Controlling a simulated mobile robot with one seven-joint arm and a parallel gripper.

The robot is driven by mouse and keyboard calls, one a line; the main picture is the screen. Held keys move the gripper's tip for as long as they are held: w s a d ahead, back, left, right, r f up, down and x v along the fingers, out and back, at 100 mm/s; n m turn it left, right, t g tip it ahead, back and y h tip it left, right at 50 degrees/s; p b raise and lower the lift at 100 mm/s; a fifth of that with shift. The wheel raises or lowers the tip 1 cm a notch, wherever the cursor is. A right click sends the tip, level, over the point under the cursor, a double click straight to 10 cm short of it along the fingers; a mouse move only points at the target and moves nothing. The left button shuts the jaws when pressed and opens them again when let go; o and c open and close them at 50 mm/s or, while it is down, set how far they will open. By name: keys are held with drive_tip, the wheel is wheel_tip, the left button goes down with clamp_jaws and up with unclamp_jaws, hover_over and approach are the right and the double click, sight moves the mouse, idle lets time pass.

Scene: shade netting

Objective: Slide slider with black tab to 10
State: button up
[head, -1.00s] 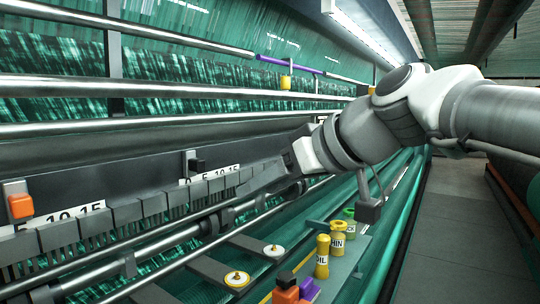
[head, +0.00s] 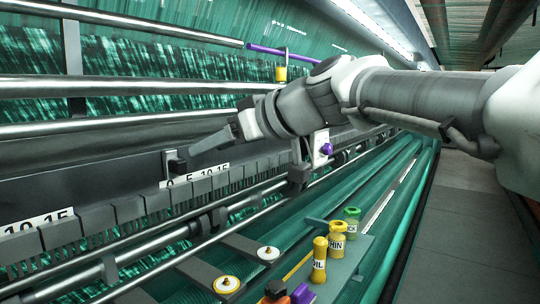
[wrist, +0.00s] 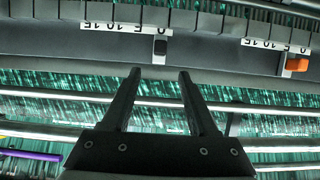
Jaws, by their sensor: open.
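The slider's black tab (head: 177,166) sits at the left, 0 end of its white number strip (head: 212,171) in the head view. In the wrist view, which is upside down, the black tab (wrist: 160,46) is near the right end of its strip (wrist: 126,29). My gripper (head: 192,153) is open and empty, close to the black tab in the head view. In the wrist view its two fingers (wrist: 160,74) point towards the tab, which lies just beyond and between their tips. I see no contact.
An orange tab (wrist: 297,64) on another strip (wrist: 277,45) is at the right in the wrist view. A purple tab (head: 326,149) lies beyond my gripper. Rails and grey blocks (head: 95,215) run below the strips. Yellow bottles (head: 319,260) stand on a shelf.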

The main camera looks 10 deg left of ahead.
sight(183, 160)
drive_tip(key=p+x, duration=0.2)
drive_tip(key=x, duration=0.9)
drive_tip(key=shift+w+a+f, duration=0.1)
drive_tip(key=shift+w+a, duration=0.2)
clamp_jaws()
idle(0.9)
